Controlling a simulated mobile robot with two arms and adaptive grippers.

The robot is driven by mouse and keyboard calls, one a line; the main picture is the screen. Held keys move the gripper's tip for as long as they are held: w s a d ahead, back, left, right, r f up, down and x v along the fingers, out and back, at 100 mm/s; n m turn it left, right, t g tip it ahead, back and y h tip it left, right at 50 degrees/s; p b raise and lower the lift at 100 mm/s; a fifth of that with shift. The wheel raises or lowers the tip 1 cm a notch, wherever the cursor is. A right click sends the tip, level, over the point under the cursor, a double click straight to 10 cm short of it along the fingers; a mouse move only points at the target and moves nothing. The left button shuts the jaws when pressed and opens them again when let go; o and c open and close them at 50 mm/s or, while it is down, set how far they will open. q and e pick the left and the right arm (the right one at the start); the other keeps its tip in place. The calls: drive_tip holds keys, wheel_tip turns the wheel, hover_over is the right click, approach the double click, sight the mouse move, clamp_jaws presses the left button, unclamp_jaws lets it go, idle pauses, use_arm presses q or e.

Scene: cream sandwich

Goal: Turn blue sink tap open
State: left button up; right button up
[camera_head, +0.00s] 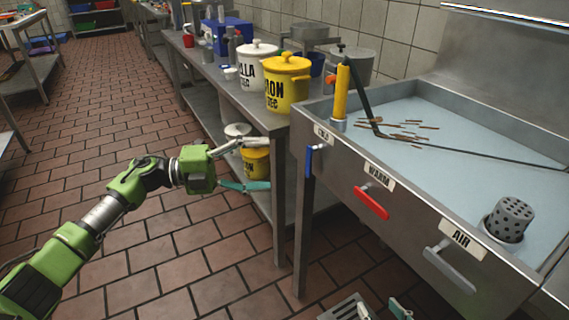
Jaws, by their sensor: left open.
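The blue tap handle (309,161) hangs on the front panel of the metal sink (345,160), at its left end, below a small label that is hard to read. My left gripper (257,164) is to the left of the blue handle, apart from it. Its pale upper finger and teal lower finger are spread, with nothing held between them. My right gripper (382,310) shows only as a pale fingertip and a teal fingertip at the bottom edge, apart from each other, well below the sink front. The rest of it is out of view.
A red handle (372,202) labelled WARM and a grey handle (448,268) labelled AIR are farther right on the panel. A metal table (232,92) with yellow (287,90) and white pots (254,72) adjoins the sink. Tiled floor lies open leftward.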

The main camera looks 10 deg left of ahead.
use_arm(q)
drive_tip(key=v, duration=0.2)
drive_tip(key=shift+a, duration=0.35)
